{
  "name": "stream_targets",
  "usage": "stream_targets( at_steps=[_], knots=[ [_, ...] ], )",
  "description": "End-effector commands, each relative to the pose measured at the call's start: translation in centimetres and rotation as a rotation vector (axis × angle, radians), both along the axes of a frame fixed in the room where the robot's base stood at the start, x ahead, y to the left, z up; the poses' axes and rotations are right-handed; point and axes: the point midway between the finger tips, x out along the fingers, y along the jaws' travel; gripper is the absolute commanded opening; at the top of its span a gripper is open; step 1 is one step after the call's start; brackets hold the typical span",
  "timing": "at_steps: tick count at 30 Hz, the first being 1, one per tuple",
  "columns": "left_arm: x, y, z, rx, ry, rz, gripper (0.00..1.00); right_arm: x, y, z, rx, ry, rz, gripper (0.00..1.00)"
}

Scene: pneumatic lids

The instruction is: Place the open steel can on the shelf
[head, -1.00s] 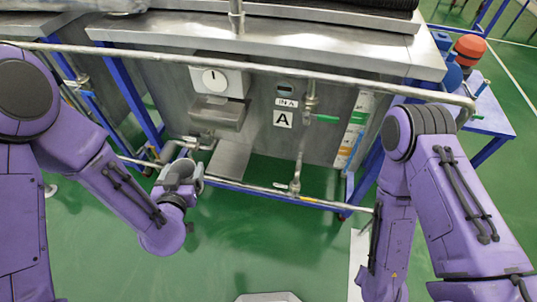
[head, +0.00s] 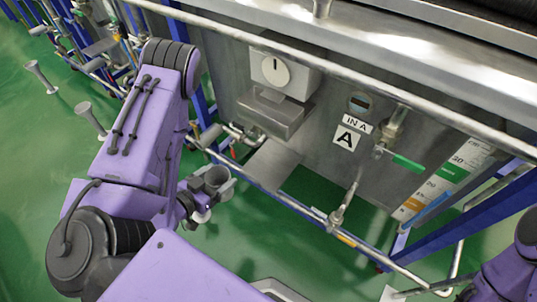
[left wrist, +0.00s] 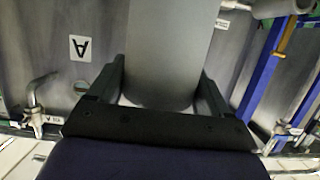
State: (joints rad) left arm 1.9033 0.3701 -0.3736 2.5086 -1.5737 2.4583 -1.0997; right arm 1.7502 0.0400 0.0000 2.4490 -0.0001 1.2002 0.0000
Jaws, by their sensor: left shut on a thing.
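In the left wrist view the can (left wrist: 165,50) fills the space between the two dark fingers (left wrist: 160,92). A steel ledge (head: 270,112) juts out under the dial box, above and right of the can. Which of these is the shelf, I cannot tell. My right gripper is out of view.
A long horizontal rail (head: 290,62) crosses the machine front. The dial box (head: 283,72) sits above the ledge. A valve with a green handle (head: 408,163) and pipes stand right of the "A" label (head: 346,138). Green floor (head: 235,245) is clear below the can.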

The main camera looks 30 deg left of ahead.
Motion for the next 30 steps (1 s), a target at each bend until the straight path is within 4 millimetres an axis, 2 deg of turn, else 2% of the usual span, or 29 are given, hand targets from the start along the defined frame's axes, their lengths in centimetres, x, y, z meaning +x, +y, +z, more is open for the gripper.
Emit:
stream_targets(
  at_steps=[2, 5, 12, 15, 25, 26, 27, 30],
  knots=[
    [-0.5, 0.3, -0.5, -0.001, -0.002, 0.003, 0.39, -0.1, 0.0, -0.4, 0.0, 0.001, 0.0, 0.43],
    [0.7, 0.2, -0.6, 0.002, -0.007, -0.008, 0.39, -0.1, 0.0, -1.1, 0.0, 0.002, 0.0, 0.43],
    [7.9, -0.4, -0.9, 0.003, -0.016, -0.007, 0.39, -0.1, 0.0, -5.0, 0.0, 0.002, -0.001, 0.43],
    [10.8, -0.6, 0.2, -0.002, -0.012, -0.002, 0.39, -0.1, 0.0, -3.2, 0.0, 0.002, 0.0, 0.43],
    [18.6, -1.2, -0.2, -0.003, -0.008, 0.001, 0.39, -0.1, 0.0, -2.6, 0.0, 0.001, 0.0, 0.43],
    [19.1, -1.2, -0.2, -0.003, -0.008, 0.001, 0.39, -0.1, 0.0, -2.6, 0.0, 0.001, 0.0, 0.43],
    [18.9, -1.2, -1.6, -0.004, 0.0, 0.001, 0.39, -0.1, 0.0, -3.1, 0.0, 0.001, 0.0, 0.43],
    [18.8, -1.2, -2.9, -0.004, -0.002, 0.001, 0.39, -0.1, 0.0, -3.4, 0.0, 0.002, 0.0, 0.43]
  ],
)
